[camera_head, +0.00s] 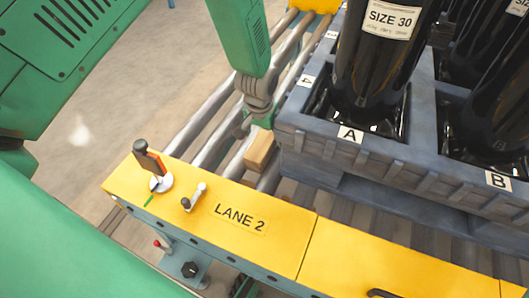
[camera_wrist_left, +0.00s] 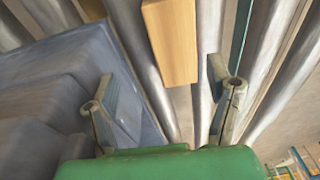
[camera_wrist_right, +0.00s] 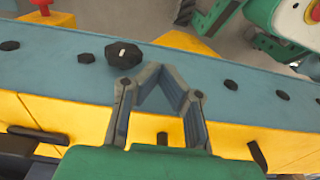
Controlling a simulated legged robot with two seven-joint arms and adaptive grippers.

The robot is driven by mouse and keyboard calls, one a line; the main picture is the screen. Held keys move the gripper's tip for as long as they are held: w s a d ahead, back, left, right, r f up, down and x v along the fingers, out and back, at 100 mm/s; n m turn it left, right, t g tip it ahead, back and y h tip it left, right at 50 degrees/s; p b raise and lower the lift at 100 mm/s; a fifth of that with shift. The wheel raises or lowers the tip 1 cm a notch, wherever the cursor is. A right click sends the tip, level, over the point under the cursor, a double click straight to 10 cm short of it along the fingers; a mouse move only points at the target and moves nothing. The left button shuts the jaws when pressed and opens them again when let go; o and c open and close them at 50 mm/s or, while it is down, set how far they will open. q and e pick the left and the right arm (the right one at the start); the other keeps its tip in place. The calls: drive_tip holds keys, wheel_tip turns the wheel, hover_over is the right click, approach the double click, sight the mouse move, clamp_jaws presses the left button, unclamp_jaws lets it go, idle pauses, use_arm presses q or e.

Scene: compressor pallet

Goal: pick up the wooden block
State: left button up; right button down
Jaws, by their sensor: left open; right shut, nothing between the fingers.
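The wooden block (camera_head: 260,150) lies on the metal rollers between the yellow rail and the grey pallet. In the left wrist view the block (camera_wrist_left: 172,40) shows upright in the picture, ahead of the fingers and roughly between their lines. My left gripper (camera_head: 256,112) reaches down over the rollers just behind the block; in its wrist view it (camera_wrist_left: 168,100) is open and empty, apart from the block. My right gripper (camera_wrist_right: 158,75) shows only in the right wrist view, its fingertips together with nothing between them, in front of the blue-green side of the conveyor.
The grey pallet (camera_head: 310,140) with black compressors (camera_head: 383,60) stands close right of the block. The yellow rail (camera_head: 240,225), marked LANE 2, runs along the front, with an orange-and-black device (camera_head: 150,160) and a small lever (camera_head: 194,197). Bare rollers (camera_head: 205,120) lie left of my left gripper.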

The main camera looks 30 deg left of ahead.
sight(261, 145)
use_arm(q)
drive_tip(key=f, duration=0.1)
drive_tip(key=a+f, duration=0.1)
drive_tip(key=f, duration=0.1)
drive_tip(key=shift+w+a+f+b, duration=0.15)
drive_tip(key=shift+w+f+b, duration=0.05)
drive_tip(key=shift+w+b, duration=0.2)
drive_tip(key=shift+a+f, duration=0.2)
drive_tip(key=shift+f, duration=0.1)
drive_tip(key=f+b, duration=0.1)
drive_tip(key=f, duration=0.1)
drive_tip(key=w+f+b, duration=0.1)
drive_tip(key=f, duration=0.1)
drive_tip(key=shift+d, duration=0.1)
drive_tip(key=shift+f, duration=0.35)
drive_tip(key=shift+a, duration=0.45)
drive_tip(key=c, duration=1.4)
drive_tip(key=shift+w+d, duration=0.1)
drive_tip(key=shift+d, duration=0.15)
use_arm(e)
drive_tip(key=f, duration=0.3)
drive_tip(key=shift+w+a+f, duration=0.1)
drive_tip(key=shift+a+f, duration=0.15)
drive_tip(key=shift+a, duration=0.05)
